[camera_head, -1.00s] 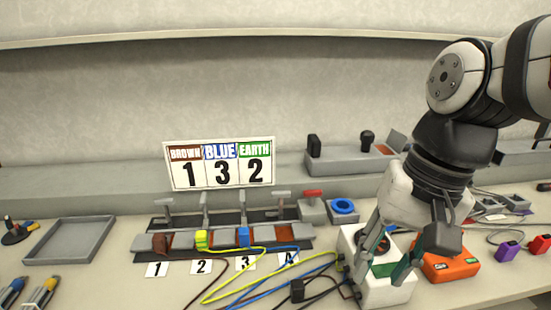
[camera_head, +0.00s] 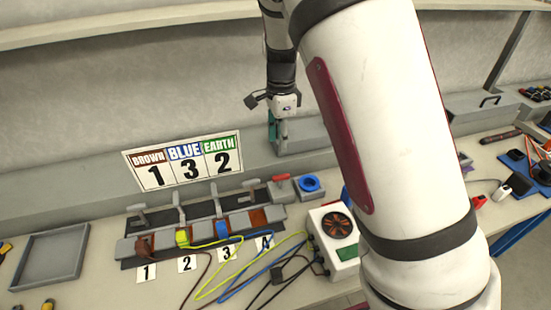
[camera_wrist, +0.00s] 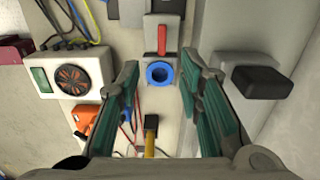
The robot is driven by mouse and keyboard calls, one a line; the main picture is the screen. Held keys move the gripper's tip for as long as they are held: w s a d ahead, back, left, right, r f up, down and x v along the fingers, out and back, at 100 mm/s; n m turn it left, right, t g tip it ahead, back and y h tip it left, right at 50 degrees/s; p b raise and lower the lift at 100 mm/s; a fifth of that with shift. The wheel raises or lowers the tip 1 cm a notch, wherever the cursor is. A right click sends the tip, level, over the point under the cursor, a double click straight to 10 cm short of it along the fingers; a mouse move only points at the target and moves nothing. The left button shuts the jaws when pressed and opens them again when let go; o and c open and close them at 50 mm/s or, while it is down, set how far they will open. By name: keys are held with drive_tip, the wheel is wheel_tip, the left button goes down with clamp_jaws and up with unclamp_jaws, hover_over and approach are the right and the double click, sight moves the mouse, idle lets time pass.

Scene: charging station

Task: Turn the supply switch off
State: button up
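The supply switch (camera_head: 280,187) looks to be the grey box with a red lever, at the right end of the terminal row. In the wrist view its red lever (camera_wrist: 161,38) is near the top centre, on a grey box. A blue ring socket (camera_head: 309,184) sits beside it and shows just below the lever in the wrist view (camera_wrist: 160,73). My gripper (camera_head: 271,122) is above and behind the switch in the head view. In the wrist view my gripper (camera_wrist: 161,70) is open and empty, its green-padded fingers either side of the blue socket.
A terminal row (camera_head: 130,246) with grey levers and coloured wires stands left of the switch. A white box with a fan (camera_head: 335,230) is to its right. A black block on a grey case (camera_wrist: 258,80) is close to my right finger. A grey tray (camera_head: 48,257) lies far left.

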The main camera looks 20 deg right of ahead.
sight(279, 176)
drive_tip(key=f, duration=0.7)
drive_tip(key=f+p, duration=0.1)
drive_tip(key=f, duration=0.6)
drive_tip(key=shift+w, duration=0.2)
drive_tip(key=shift+c, duration=0.3)
clamp_jaws()
